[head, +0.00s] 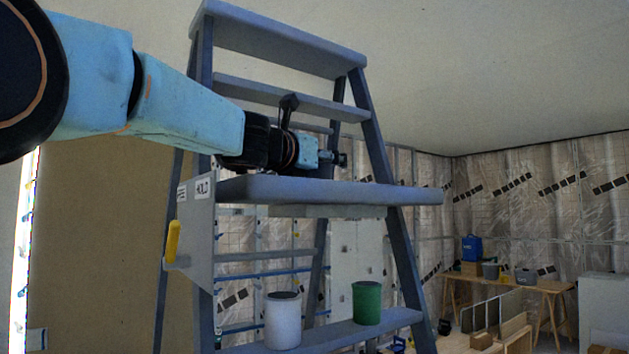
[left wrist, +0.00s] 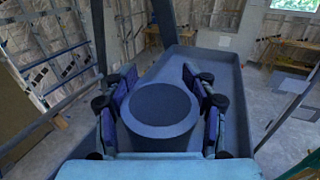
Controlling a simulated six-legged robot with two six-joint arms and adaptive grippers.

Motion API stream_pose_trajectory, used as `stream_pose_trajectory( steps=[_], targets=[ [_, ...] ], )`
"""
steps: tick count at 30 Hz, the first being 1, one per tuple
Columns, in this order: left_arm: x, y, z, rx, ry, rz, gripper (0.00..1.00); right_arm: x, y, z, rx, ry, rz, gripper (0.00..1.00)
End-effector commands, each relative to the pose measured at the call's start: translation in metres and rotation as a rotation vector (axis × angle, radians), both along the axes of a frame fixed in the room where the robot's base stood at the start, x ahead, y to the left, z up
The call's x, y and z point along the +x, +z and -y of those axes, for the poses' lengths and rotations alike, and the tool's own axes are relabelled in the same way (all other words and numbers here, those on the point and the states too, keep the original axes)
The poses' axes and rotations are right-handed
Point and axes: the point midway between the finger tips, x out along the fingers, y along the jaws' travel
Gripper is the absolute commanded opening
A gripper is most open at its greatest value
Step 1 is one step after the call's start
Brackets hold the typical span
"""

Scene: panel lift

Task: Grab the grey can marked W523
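A dark blue-grey round can (left wrist: 160,104) stands between the two fingers of my left gripper (left wrist: 160,88) in the left wrist view. The finger pads flank it closely on both sides and appear to touch it. No W523 mark is readable on it. In the head view my left gripper (head: 341,159) is just above the ladder's upper platform (head: 330,192), and the can there is hidden. A pale grey-white can (head: 283,322) and a green can (head: 367,303) stand on the lower step (head: 340,335). My right gripper is not in view.
The stepladder (head: 390,230) has rails and higher steps around my left arm. A plate with a HOLD label (head: 202,189) and a yellow handle (head: 173,241) are at its left side. A wooden workbench (head: 540,285) with containers stands far right.

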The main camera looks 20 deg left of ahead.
Motion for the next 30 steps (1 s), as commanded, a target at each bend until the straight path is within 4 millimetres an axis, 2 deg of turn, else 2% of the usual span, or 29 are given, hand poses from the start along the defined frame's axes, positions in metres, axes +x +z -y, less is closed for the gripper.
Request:
stream_pose_trajectory(
  steps=[3, 9, 30],
  targets=[
    [0.0022, -0.0052, 0.0004, 0.003, -0.001, -0.008, 0.15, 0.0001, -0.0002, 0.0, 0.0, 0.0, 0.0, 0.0],
    [0.0032, -0.007, 0.0005, 0.004, -0.002, -0.011, 0.11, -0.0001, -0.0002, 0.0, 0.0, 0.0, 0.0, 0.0],
    [0.003, -0.0066, 0.0005, 0.005, -0.001, -0.01, 0.07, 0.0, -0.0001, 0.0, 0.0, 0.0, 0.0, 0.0]
  ],
)
